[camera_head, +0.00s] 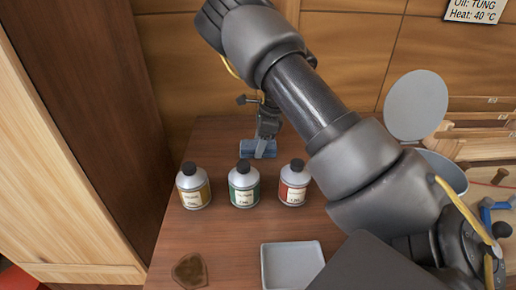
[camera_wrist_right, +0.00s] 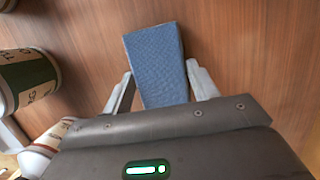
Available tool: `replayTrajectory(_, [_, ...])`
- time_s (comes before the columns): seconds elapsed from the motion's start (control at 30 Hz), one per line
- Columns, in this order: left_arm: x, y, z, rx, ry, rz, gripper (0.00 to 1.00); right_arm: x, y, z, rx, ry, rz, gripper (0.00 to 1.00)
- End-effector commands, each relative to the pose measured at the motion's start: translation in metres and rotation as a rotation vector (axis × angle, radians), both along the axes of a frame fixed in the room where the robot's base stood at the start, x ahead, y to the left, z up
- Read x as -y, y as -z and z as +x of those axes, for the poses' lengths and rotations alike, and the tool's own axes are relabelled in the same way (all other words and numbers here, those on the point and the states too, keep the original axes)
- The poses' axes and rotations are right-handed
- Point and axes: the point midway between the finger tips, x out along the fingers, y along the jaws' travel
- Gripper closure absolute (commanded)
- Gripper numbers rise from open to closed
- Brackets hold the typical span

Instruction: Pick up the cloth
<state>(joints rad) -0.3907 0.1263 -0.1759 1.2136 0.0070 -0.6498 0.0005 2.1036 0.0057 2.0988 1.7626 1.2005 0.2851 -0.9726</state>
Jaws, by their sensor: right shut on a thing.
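The cloth is a blue folded piece (camera_head: 258,149) on the wooden table, behind the row of bottles. In the right wrist view the cloth (camera_wrist_right: 157,62) is a textured blue strip between my right gripper's fingers (camera_wrist_right: 163,88). My right gripper (camera_head: 265,138) points down at it in the head view and is shut on it. Whether the cloth is clear of the table cannot be told. My left gripper is not in view.
Three bottles stand in front of the cloth: yellow-labelled (camera_head: 193,186), green-labelled (camera_head: 244,184) and red-labelled (camera_head: 292,183). A grey bin (camera_head: 447,171) with a raised round lid (camera_head: 416,106) is at right.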

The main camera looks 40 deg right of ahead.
Motion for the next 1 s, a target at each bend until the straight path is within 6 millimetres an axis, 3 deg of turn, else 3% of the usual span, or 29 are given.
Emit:
replayTrajectory(0.37, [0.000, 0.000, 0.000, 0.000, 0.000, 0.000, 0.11, 0.000, -0.003, 0.000, 0.002, -0.001, 0.000, 0.64])
replayTrajectory(0.63, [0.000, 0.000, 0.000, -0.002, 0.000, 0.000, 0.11, 0.000, -0.035, 0.001, 0.004, -0.001, -0.002, 0.64])
replayTrajectory(0.93, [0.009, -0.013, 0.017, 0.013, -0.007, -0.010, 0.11, -0.008, -0.094, -0.052, 0.005, 0.002, -0.001, 0.64])
replayTrajectory(1.0, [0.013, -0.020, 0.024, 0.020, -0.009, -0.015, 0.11, -0.010, -0.098, -0.070, 0.002, 0.006, 0.000, 0.64])
